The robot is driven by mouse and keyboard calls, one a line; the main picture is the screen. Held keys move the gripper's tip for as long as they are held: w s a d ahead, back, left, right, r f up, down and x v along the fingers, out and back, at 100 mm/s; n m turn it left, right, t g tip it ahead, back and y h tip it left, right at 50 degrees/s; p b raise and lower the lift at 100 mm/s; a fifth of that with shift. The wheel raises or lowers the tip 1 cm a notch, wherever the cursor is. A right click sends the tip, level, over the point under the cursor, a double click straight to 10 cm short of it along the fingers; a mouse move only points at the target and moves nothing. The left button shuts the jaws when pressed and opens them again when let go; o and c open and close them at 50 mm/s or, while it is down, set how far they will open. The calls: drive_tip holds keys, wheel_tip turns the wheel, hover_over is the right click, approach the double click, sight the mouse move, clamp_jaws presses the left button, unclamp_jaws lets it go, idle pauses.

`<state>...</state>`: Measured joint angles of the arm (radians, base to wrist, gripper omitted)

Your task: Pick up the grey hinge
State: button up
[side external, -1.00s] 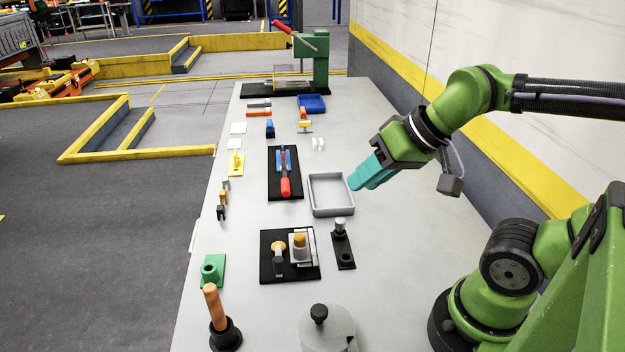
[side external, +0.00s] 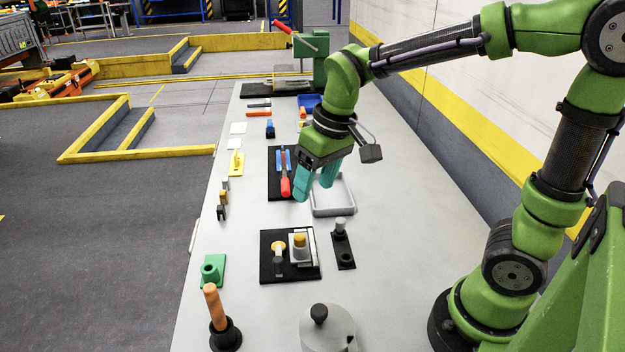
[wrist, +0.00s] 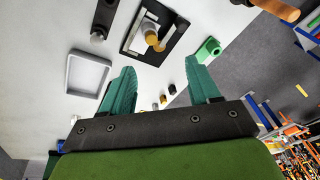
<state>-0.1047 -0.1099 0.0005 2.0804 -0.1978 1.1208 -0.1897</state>
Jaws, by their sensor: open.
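A small grey piece (side external: 225,184), which looks like the grey hinge, stands near the table's left edge in the side view. It is the farthest of a short row, with an orange piece (side external: 223,196) and a black piece (side external: 221,212) nearer the camera. My gripper (side external: 313,192) is open and empty, to the right of this row, in the air over the area between the red-handled clamp and the grey tray. In the wrist view the open fingers (wrist: 160,66) point toward the table, and the row shows small between them.
A red-handled clamp (side external: 286,186) on a black plate lies between my gripper and the row. The grey tray (side external: 334,213) is close under the gripper. A yellow piece (side external: 236,170) lies beyond the row, and a green block (side external: 212,270) stands nearer the camera.

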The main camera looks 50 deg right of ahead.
drive_tip(key=n+g, duration=0.2)
hover_over(297, 235)
wheel_tip(297, 235, down, 2)
drive_tip(key=n+h, duration=0.1)
drive_tip(key=n, duration=0.1)
drive_tip(key=f, duration=1)
drive_tip(key=shift+w+a+f, duration=0.2)
drive_tip(key=shift+f, duration=0.05)
drive_tip(key=shift+s+d+f, duration=0.1)
drive_tip(key=shift+s+f, duration=0.05)
drive_tip(key=shift+f, duration=1.25)
drive_tip(key=shift+s+d+f, duration=0.1)
drive_tip(key=shift+f, duration=1.25)
drive_tip(key=shift+c, duration=0.2)
drive_tip(key=shift+r, duration=0.1)
clamp_jaws()
